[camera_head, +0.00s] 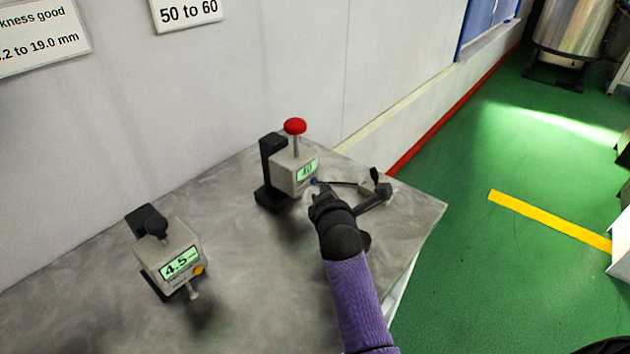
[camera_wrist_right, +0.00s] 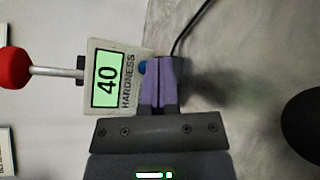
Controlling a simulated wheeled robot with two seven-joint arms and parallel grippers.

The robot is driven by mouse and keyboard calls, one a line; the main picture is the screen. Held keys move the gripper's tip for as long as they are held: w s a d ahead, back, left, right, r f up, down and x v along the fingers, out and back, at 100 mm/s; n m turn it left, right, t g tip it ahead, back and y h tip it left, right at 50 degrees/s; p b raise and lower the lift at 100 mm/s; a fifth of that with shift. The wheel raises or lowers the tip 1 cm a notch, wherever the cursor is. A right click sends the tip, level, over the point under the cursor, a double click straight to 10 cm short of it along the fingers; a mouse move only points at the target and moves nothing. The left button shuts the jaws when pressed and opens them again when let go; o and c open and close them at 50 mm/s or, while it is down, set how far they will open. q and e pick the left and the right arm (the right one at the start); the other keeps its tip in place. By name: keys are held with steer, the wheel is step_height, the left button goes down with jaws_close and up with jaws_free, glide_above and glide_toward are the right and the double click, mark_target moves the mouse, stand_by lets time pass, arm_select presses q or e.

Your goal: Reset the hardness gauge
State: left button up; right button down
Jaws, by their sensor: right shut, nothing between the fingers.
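The hardness gauge (camera_head: 283,175) stands upright on the table, a pale box on a black stand with a red knob (camera_head: 295,126) on top. Its green display reads 40 in the right wrist view (camera_wrist_right: 107,87), beside the word HARDNESS. A small blue button (camera_wrist_right: 142,68) sticks out of the gauge near the label. My right gripper (camera_head: 317,192) is shut and empty in front of the gauge. Its purple fingertips (camera_wrist_right: 165,62) are right beside the blue button and partly cover it; I cannot tell whether they touch it. My left gripper is not in view.
A second gauge (camera_head: 165,252) reading 4.5, with a yellow button, stands at the left of the grey table (camera_head: 250,300). A small black-and-grey device (camera_head: 374,184) lies to the right, by a dark cable. The wall is close behind; the table's right edge is near.

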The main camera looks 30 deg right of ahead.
steer(key=shift+w, duration=0.15)
stand_by(0.5)
steer(key=shift+w+a, duration=0.15)
steer(key=shift+w, duration=0.1)
steer(key=shift+w+a, duration=0.2)
steer(key=shift+w, duration=0.15)
stand_by(0.6)
stand_by(0.3)
steer(key=shift+s+d+r+p, duration=0.2)
steer(key=shift+s+d+p, duration=0.1)
steer(key=shift+s+p, duration=0.35)
steer(key=shift+s+f, duration=0.1)
steer(key=shift+f, duration=0.1)
